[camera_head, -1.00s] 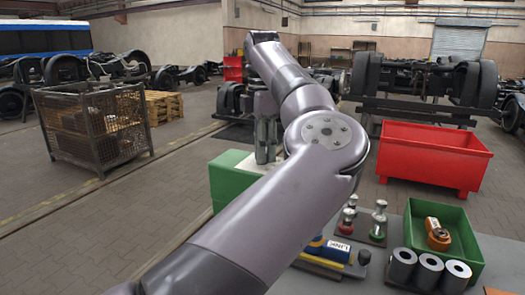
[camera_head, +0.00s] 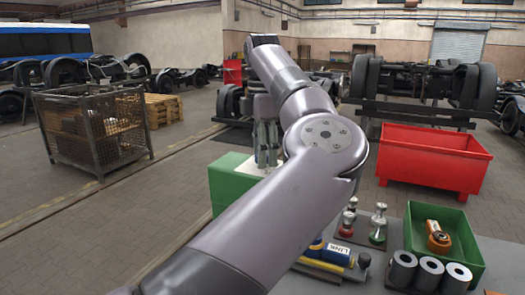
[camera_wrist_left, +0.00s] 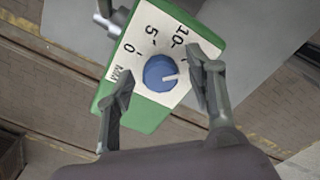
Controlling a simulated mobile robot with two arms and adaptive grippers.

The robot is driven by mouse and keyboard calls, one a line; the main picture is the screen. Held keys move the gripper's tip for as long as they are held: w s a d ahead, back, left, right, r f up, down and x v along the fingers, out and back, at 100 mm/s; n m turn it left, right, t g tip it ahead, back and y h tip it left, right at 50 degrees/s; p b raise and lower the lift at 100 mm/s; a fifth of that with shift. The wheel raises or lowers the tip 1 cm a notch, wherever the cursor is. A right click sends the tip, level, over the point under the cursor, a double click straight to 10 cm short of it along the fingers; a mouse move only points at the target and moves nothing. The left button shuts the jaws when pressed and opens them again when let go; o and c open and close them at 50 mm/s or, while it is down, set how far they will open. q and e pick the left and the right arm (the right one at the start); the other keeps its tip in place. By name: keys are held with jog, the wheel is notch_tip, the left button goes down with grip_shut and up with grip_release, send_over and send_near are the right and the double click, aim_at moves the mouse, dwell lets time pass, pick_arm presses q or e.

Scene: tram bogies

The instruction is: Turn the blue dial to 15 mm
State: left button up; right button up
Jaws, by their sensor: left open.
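The blue dial (camera_wrist_left: 160,72) sits on the white face (camera_wrist_left: 143,60) of a green box. Its white pointer line points right, past the 10 mark, toward one finger; that finger hides any number there. The marks 0, 5 and 10 are readable. My left gripper (camera_wrist_left: 158,74) is open, with one finger on each side of the dial; I cannot tell whether they touch it. In the head view, my left gripper (camera_head: 266,145) points down over the green box (camera_head: 228,186), partly hidden by my left arm. My right gripper is not in view.
A grey table holds a green tray (camera_head: 468,262), several grey rolls (camera_head: 430,274), metal knobs (camera_head: 378,224) and a blue-and-yellow tool (camera_head: 328,253). A red bin (camera_head: 430,158) and a wire crate (camera_head: 95,130) stand on the floor beyond.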

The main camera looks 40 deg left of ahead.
pick_arm(q)
notch_tip(320, 180, up, 12)
dwell(0.9)
jog(key=shift+f, duration=0.1)
dwell(0.5)
